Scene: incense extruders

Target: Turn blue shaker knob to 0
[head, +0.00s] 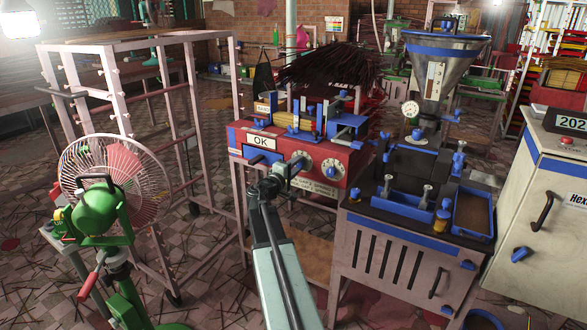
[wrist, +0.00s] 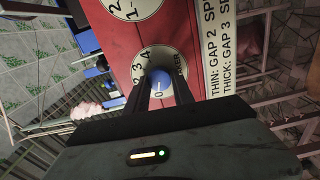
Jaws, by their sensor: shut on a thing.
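The blue shaker knob (wrist: 160,80) sits on a round white dial (wrist: 148,62) on the red machine face. In the wrist view, the dial's numbers 2, 3 and 4 show at its left and upper left. A 0 shows just below the knob. The knob's pointer direction is too small to tell. My gripper (wrist: 162,84) has one dark finger on each side of the knob and is shut on it.
A second white dial (head: 332,168) is close to the right of my gripper. The red machine (head: 345,155) carries an OK sign (head: 261,140). A dark-topped cabinet with a steel hopper (head: 440,65) stands right. A green fan (head: 98,207) and a pink rack stand left.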

